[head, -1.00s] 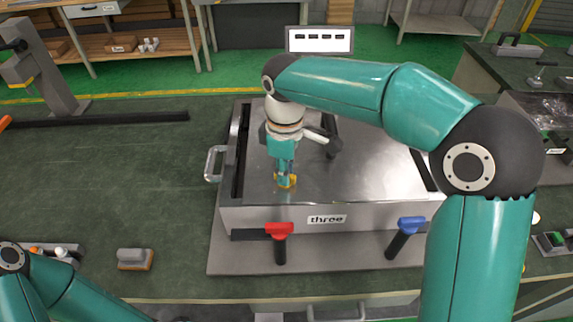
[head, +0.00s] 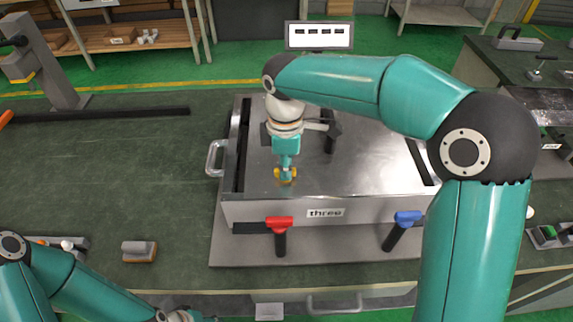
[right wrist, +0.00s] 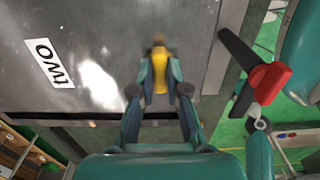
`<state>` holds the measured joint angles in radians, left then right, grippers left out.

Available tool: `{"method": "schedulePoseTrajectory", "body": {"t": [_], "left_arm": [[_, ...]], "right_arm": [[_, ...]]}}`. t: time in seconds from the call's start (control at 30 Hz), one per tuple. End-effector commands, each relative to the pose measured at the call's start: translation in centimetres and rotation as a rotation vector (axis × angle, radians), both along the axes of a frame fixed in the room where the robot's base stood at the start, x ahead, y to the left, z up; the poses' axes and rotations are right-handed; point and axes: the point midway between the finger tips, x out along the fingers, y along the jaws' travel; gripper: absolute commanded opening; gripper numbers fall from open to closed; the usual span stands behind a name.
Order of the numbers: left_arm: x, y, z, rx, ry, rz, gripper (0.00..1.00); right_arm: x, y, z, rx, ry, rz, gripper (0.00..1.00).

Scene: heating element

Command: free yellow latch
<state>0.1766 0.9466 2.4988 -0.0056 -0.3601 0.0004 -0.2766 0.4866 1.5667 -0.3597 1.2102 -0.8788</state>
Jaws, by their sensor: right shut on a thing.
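The yellow latch (head: 282,174) is a small piece on the flat metal top of the heating element box (head: 370,170), left of its middle. My right gripper (head: 286,178) points down from above and is shut on it. In the right wrist view, the yellow latch (right wrist: 160,72) sits between the two teal fingers of my right gripper (right wrist: 160,84). The fingertips hide part of it. My left arm comes in at the bottom left of the head view, and its fingers are out of the frame.
A red-handled lever (head: 279,222) and a blue-handled lever (head: 408,218) stand at the box front. A side handle (head: 214,158) sticks out left. A small grey block (head: 139,250) lies on the green table (head: 100,190), with free room behind it. A panel (head: 319,35) stands behind.

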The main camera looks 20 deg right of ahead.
Motion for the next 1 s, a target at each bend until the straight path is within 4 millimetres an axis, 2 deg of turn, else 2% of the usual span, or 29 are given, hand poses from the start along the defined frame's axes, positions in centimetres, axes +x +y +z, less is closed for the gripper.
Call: {"method": "schedulePoseTrajectory", "body": {"t": [0.1, 0.13, 0.27, 0.67, 0.87, 1.0], "left_arm": [[0.0, 0.0, 0.0, 0.000, 0.000, 0.000, 0.40], [0.0, 0.0, 0.0, 0.000, 0.000, 0.000, 0.40], [0.0, 0.0, 0.0, 0.000, 0.000, 0.000, 0.40], [0.0, 0.0, 0.1, 0.000, 0.000, 0.000, 0.40], [0.0, 0.0, 0.1, 0.000, 0.000, 0.000, 0.40], [0.0, 0.0, 0.1, 0.000, 0.000, 0.000, 0.40]], "right_arm": [[0.0, 0.0, 0.0, -0.001, 0.001, 0.003, 0.00], [0.0, 0.0, 0.0, -0.001, 0.001, 0.003, 0.19], [0.0, 0.0, 0.0, -0.001, 0.000, 0.002, 0.40], [0.1, 0.1, 0.5, 0.000, -0.002, 0.001, 0.40], [0.1, 0.1, 3.3, 0.000, -0.004, 0.002, 0.40], [0.1, 0.1, 6.2, 0.002, -0.006, 0.001, 0.40]]}}
